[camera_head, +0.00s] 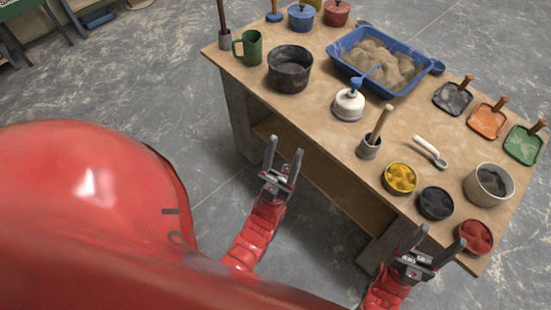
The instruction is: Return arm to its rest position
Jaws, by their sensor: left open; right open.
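My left gripper (286,160) is open and empty, in front of the near edge of the wooden table (320,130), with its fingers pointing up in the picture. My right gripper (437,243) is also open, near the table's front right corner. Its right fingertip is close to a round red tub (475,236); I cannot tell whether they touch. Nothing shows between the fingers of either gripper. Much of both arms is hidden behind my red body.
On the table stand a blue tray of sand (333,63), a black bucket (289,69), a green mug (249,48), a white pot (348,104), a grey container (490,184), and yellow (399,178) and black (435,203) tubs. Grey floor (225,195) is free left of the table.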

